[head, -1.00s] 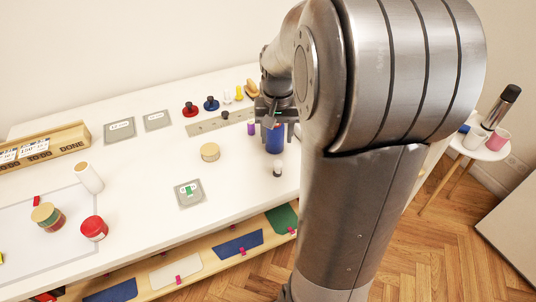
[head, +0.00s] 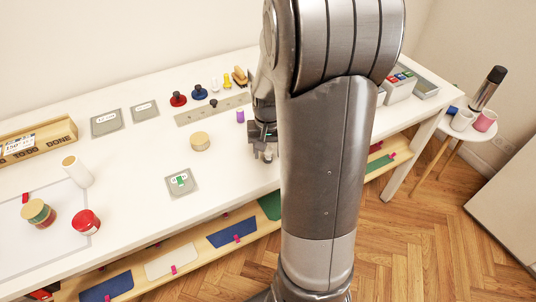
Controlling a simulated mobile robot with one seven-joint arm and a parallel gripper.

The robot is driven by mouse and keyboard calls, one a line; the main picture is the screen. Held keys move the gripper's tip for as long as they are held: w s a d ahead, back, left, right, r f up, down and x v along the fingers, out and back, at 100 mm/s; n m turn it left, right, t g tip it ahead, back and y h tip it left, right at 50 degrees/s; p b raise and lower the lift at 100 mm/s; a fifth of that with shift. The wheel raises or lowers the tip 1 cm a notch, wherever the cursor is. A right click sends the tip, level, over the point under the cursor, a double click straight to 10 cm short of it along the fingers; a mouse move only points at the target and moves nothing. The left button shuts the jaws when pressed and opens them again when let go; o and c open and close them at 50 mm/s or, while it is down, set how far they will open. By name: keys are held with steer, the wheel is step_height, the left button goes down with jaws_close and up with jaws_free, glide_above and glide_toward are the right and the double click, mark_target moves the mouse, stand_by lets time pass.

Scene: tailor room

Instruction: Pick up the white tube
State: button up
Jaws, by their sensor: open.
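A white tube-like cylinder (head: 77,171) with a tan end stands tilted in the picture on the left part of the white table. My gripper (head: 263,153) is open, low over the right part of the table, and partly hidden by my own arm. A small pale piece shows between or beside its fingers, but I cannot tell what it is. The small white cylinder with a dark top and the blue cylinder near the gripper earlier are hidden now, behind my arm or gripper.
A grey plate (head: 182,181) lies left of the gripper. A red tin (head: 86,222) and a stacked tin (head: 38,213) stand at front left. Bare tabletop lies between.

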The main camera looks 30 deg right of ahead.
steer(key=shift+c, duration=0.3)
steer(key=c, duration=1)
steer(key=shift+r, duration=0.1)
